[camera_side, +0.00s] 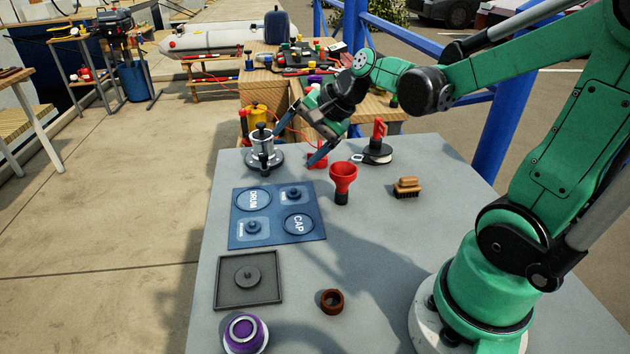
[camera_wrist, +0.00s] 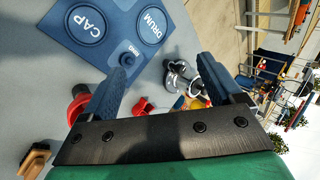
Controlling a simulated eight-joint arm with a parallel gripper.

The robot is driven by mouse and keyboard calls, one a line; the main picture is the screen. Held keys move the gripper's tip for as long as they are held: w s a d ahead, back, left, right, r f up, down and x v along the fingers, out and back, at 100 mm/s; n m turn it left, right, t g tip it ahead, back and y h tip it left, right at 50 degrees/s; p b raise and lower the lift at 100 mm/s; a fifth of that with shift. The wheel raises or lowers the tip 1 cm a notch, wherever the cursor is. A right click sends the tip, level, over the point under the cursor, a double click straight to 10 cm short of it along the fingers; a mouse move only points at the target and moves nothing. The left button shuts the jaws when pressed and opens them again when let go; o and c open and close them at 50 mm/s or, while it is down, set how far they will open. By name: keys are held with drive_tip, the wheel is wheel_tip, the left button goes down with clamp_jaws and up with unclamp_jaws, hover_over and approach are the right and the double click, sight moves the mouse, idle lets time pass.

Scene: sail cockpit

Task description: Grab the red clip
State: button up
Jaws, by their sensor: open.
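A small red piece, which looks like the red clip (camera_side: 317,160), lies on the grey table near its far edge, partly hidden by one finger in the side view. In the wrist view the red clip (camera_wrist: 143,106) shows between the fingers, nearer the left finger, its lower part cut off by the gripper body. My gripper (camera_side: 299,137) is open and empty, tilted above the far part of the table. In the wrist view my gripper (camera_wrist: 166,70) has its two blue fingers spread wide. No contact with the clip can be made out.
A metal pot (camera_side: 262,145) stands left of my gripper. A blue mat (camera_side: 277,226) with knobbed pieces lies nearer. The right middle of the table is clear.

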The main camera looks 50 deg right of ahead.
drive_tip(key=w+d+f+m+t+y, duration=0.1)
drive_tip(key=d+f+m+t, duration=0.2)
drive_tip(key=d+m, duration=0.6)
drive_tip(key=d+f+m+t, duration=0.2)
drive_tip(key=d+m+t, duration=0.1)
drive_tip(key=d+m, duration=0.55)
drive_tip(key=shift+m, duration=0.45)
drive_tip(key=f, duration=0.6)
drive_tip(key=shift+w+a+f, duration=0.2)
drive_tip(key=shift+f, duration=0.1)
drive_tip(key=shift+w+a+f+y, duration=0.1)
drive_tip(key=shift+w+f+y, duration=0.1)
drive_tip(key=shift+f+y, duration=0.1)
drive_tip(key=x, duration=0.4)
drive_tip(key=shift+w+f, duration=0.1)
drive_tip(key=shift+w, duration=0.1)
clamp_jaws()
